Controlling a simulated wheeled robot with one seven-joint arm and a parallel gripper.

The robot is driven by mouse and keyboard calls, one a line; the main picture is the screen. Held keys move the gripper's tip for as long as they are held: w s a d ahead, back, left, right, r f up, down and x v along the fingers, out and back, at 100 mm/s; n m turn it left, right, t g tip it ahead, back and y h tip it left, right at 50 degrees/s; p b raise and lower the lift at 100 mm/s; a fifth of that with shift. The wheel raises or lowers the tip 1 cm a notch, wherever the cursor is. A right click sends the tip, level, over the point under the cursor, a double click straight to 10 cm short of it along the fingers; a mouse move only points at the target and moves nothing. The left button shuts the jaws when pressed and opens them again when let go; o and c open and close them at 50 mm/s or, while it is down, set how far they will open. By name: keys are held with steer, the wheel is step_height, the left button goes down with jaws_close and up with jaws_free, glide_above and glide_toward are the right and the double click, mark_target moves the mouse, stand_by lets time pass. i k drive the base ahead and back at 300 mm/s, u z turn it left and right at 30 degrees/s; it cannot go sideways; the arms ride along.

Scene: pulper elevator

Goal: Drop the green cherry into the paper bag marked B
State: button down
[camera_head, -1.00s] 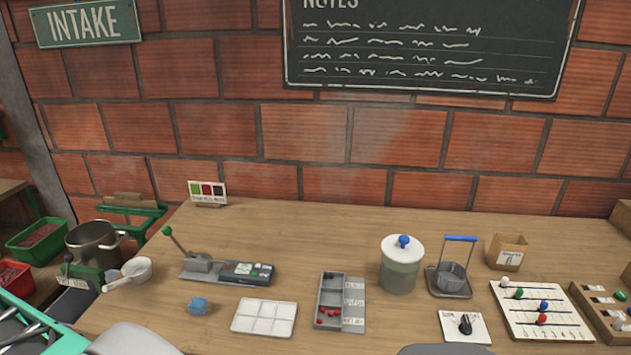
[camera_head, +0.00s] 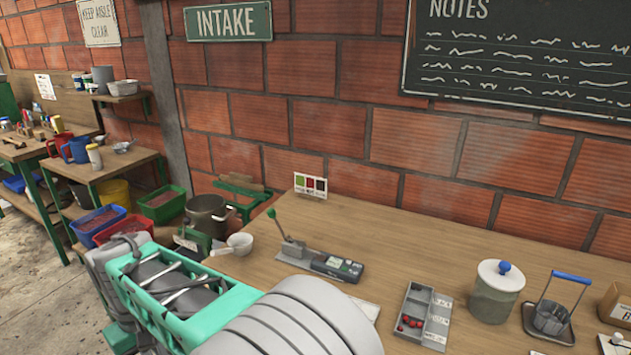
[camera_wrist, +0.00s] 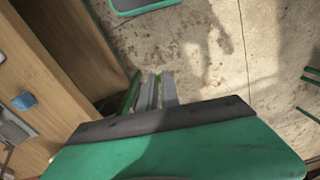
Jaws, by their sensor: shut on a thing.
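On the table stand a lidded jar (camera_head: 497,293), a blue-handled press (camera_head: 552,309) and a green-knobbed lever device (camera_head: 290,245). A blue block (camera_wrist: 24,101) lies near the table edge. Red and green tubs (camera_head: 165,203) and a metal pot (camera_head: 208,215) are at left.

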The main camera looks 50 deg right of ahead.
mark_target(601, 313)
steer(key=k, duration=1.8)
steer(key=z, duration=2.15)
steer(key=i, duration=0.5)
steer(key=z, duration=0.1)
